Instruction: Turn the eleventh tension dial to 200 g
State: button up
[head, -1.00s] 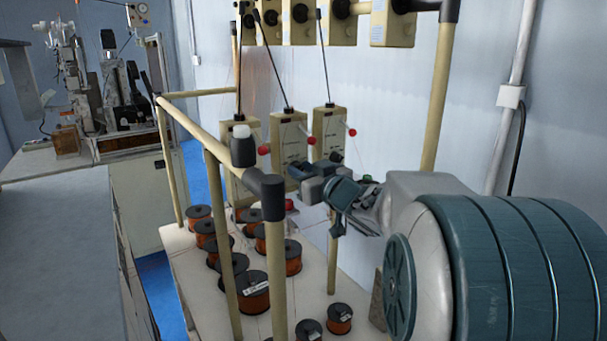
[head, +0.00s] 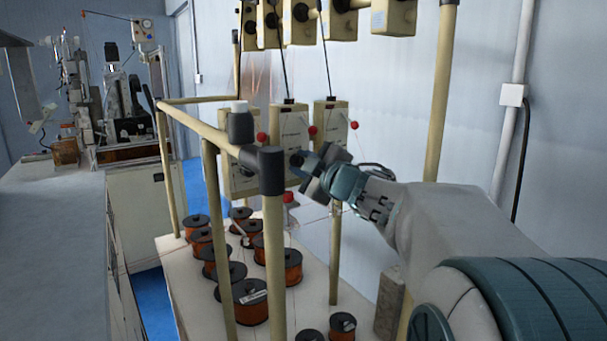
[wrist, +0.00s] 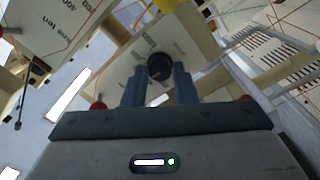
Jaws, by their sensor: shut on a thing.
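My gripper (head: 306,166) reaches in from the right to the lower front of the middle cream tension unit (head: 291,124) in the lower row. In the wrist view my gripper (wrist: 160,88) has its two blue fingers shut on a round black dial (wrist: 160,66) on a cream face. The fingers are on either side of the dial. Small markings surround it, but I cannot read its setting or the unit's number. In the head view the dial is mostly hidden by my gripper.
Another tension unit (head: 332,112) stands close on the right, with red-tipped parts nearby. A cream tube frame (head: 275,262) with black joints stands in front. Several copper wire spools (head: 243,300) sit on the pale shelf below. More units (head: 393,14) hang above.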

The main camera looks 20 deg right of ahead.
jog(key=n+b, duration=0.1)
jog(key=n, duration=0.1)
jog(key=n+b, duration=0.1)
jog(key=n, duration=0.1)
jog(key=n+b, duration=0.2)
jog(key=shift+f+n, duration=0.3)
jog(key=n+b, duration=0.3)
jog(key=n, duration=0.3)
jog(key=shift+b, duration=0.35)
jog(key=o, duration=1)
jog(key=shift+a+r, duration=0.1)
jog(key=s+d, duration=0.1)
jog(key=s, duration=0.8)
jog(key=s+d, duration=0.1)
jog(key=s, duration=0.3)
jog(key=shift+s+d, duration=0.3)
jog(key=shift+d, duration=0.05)
